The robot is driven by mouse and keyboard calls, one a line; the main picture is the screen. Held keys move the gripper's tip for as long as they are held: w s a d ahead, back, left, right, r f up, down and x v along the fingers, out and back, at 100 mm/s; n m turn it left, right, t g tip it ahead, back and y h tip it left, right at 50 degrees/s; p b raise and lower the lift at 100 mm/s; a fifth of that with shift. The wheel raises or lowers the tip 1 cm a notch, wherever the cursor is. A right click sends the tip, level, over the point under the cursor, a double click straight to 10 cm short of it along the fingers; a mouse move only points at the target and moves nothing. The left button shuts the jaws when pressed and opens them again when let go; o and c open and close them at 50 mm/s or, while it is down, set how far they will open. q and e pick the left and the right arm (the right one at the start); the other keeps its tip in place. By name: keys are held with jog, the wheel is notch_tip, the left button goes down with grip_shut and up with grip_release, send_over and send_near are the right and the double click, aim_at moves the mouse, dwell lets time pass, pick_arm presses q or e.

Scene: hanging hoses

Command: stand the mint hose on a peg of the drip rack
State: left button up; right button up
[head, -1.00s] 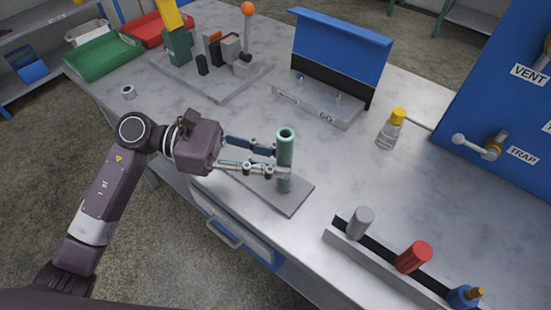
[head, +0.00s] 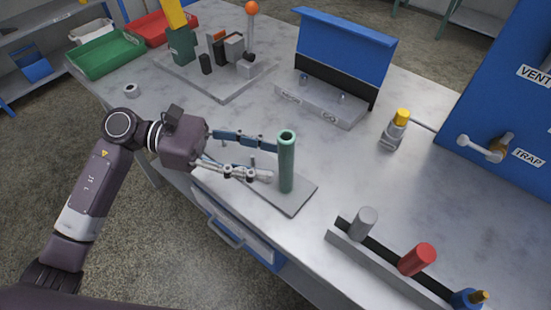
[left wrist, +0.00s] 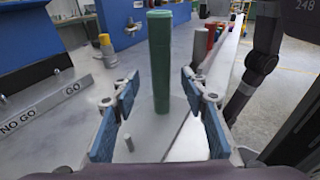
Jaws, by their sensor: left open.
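The mint hose (head: 286,162) stands upright on the grey drip rack plate (head: 292,203); its foot hides any peg beneath it. In the left wrist view the hose (left wrist: 160,62) rises straight ahead, beyond the gap between the fingers. My left gripper (head: 274,162) is open, with its fingertips just left of the hose, apart from it. My right gripper is not in view.
A holder with grey, red and blue cylinders (head: 417,259) stands at the front right. The bench around the rack is mostly clear.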

aim_at(279, 159)
pick_arm(q)
jog(key=a, duration=0.4)
jog(key=shift+w+a+r, duration=0.2)
jog(key=shift+a+r, duration=0.1)
jog(key=d, duration=0.5)
jog(key=d+p, duration=0.1)
jog(key=d, duration=0.2)
jog(key=shift+s+f, duration=0.1)
jog(key=shift+s, duration=0.3)
